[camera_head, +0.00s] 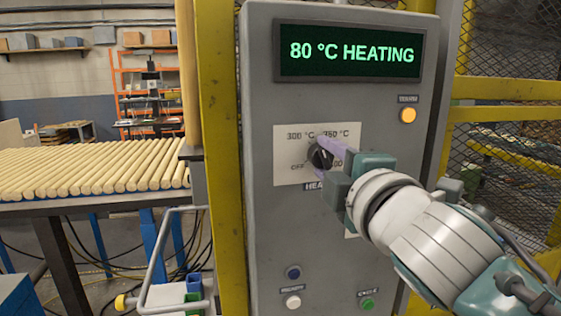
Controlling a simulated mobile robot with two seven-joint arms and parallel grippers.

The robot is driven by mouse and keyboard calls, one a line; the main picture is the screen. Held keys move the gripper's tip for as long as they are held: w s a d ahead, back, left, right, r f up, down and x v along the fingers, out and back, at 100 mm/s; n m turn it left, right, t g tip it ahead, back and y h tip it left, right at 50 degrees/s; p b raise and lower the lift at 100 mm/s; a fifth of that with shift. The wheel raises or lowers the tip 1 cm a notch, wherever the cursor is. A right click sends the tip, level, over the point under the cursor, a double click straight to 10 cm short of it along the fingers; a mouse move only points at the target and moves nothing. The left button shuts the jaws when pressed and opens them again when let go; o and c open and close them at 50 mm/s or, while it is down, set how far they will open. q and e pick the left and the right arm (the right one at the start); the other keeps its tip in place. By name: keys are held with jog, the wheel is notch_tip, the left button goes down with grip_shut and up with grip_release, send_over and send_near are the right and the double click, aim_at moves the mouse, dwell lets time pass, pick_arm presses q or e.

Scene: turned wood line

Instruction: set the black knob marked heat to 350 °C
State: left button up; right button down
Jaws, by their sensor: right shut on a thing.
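The black knob (319,157) sits on a pale dial plate (286,172) on the grey control panel (265,240). My right gripper (327,157) comes in from the lower right and is shut on the knob. The knob's pointer is too small and covered to read surely. The display (349,52) above reads "80 °C HEATING" in green. My left gripper is not in view.
An amber lamp (408,115) glows at the panel's upper right. Blue, white and green buttons (367,303) sit low on the panel. Yellow posts (222,150) and mesh flank it. A table of wooden rods (90,168) stands at left.

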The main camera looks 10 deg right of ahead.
jog(key=m, duration=0.3)
jog(key=shift+m, duration=0.4)
jog(key=m, duration=0.2)
jog(key=shift+m, duration=0.3)
jog(key=m, duration=0.5)
jog(key=shift+m, duration=0.3)
jog(key=shift+c, duration=2.1)
grip_release()
